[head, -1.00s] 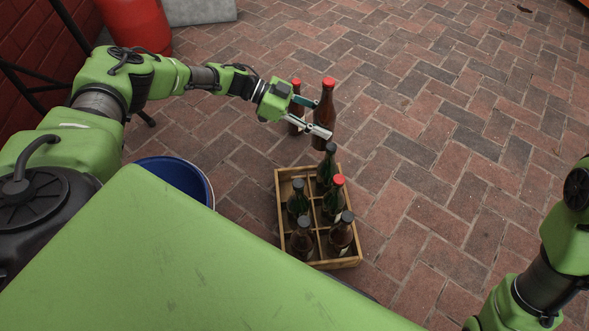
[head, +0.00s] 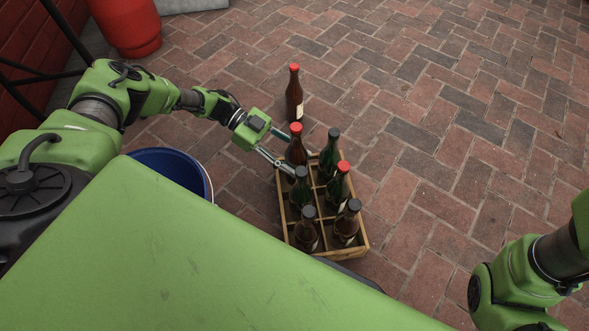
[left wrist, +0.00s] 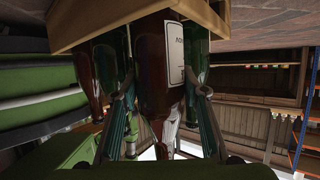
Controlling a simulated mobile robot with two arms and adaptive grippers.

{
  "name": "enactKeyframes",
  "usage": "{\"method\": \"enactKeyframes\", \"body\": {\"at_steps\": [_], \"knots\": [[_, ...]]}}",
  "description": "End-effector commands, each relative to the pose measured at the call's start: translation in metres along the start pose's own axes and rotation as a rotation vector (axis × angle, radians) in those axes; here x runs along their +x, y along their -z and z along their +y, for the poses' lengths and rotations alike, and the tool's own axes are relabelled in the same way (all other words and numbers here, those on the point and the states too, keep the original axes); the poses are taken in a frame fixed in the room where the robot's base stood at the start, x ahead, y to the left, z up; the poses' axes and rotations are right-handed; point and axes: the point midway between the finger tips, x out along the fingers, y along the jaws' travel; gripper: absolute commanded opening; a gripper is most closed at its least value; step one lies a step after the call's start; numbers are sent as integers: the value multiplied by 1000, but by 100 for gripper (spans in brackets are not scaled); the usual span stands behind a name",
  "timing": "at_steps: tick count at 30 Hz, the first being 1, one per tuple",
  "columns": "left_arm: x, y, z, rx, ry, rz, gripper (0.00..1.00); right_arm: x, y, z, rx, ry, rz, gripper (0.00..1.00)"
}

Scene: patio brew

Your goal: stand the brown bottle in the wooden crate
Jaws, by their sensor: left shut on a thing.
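My left gripper (head: 302,163) is shut on a brown bottle with a red cap (head: 296,147), at the back left corner of the wooden crate (head: 361,246). The bottle looks upright. Its lower part is hidden by fingers and crate, so I cannot tell if its base rests inside. In the left wrist view, which is upside down, the fingers (left wrist: 163,95) flank the held bottle (left wrist: 152,60) with its white label, and its base overlaps the crate wall (left wrist: 90,22). My right gripper is out of view; only part of that arm shows.
Several green and brown bottles fill other compartments, including a green one (head: 330,153) at the back right. Another red-capped brown bottle (head: 294,97) stands on the paving behind the crate. A blue bucket (head: 209,184) is left of the crate. Open brick paving lies right.

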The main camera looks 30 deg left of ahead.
Motion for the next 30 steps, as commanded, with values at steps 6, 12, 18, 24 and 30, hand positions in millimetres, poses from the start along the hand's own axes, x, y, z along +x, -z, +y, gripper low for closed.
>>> {"method": "enactKeyframes", "body": {"at_steps": [6, 12, 18, 24, 30], "knots": [[7, -16, -1, 1, 2, 3, 1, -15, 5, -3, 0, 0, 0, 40], [15, -34, -2, 3, 2, 3, 1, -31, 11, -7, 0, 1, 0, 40], [14, -32, -2, 2, 3, 4, 1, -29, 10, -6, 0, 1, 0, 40], [16, -37, -2, 2, 2, 3, 1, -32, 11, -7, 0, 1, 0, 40], [15, -37, -1, 0, 1, -1, 57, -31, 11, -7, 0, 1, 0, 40]]}}
